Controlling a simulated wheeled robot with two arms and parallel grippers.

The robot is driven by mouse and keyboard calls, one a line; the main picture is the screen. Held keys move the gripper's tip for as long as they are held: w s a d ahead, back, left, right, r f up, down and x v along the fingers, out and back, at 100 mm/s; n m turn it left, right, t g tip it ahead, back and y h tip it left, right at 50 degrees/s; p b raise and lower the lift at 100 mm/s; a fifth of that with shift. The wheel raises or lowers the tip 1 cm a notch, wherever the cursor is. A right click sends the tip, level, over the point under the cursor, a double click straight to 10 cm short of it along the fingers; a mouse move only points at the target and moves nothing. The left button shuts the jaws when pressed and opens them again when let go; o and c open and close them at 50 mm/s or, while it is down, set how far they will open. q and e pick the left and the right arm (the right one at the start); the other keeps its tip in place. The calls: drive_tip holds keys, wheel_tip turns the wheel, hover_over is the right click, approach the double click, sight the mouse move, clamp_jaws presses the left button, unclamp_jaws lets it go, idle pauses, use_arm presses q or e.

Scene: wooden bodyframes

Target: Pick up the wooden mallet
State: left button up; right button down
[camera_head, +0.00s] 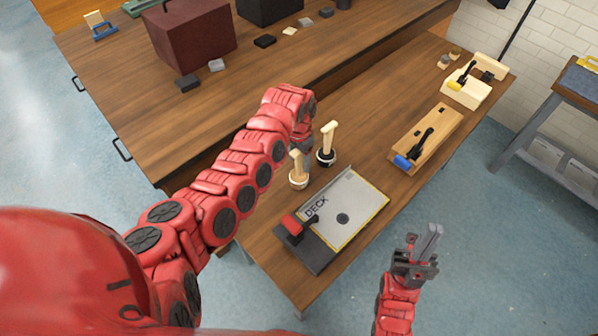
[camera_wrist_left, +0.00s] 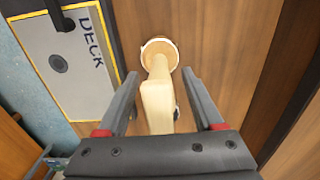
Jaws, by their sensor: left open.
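The pale wooden piece that looks like the mallet (camera_head: 298,169) stands upright in a round, white-rimmed base on the workbench. In the left wrist view the mallet (camera_wrist_left: 158,100) shows its blocky top end towards me. My left gripper (camera_head: 304,150) is above it, partly hidden by my arm. Its open fingers (camera_wrist_left: 158,100) lie on either side of the mallet's top, with gaps visible. A second pale-handled tool (camera_head: 328,142) stands close by in a dark base. My right gripper (camera_head: 430,240) is off the bench's right edge, its fingers close together; whether they touch is unclear.
A grey board marked DECK (camera_head: 352,207) lies on the bench near the mallet, with a red-handled tool (camera_head: 292,226) at its left corner. A wooden block with a blue-ended tool (camera_head: 428,137) lies farther right. Bare bench (camera_head: 375,130) lies between.

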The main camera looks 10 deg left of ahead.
use_arm(q)
clamp_jaws()
idle(0.3)
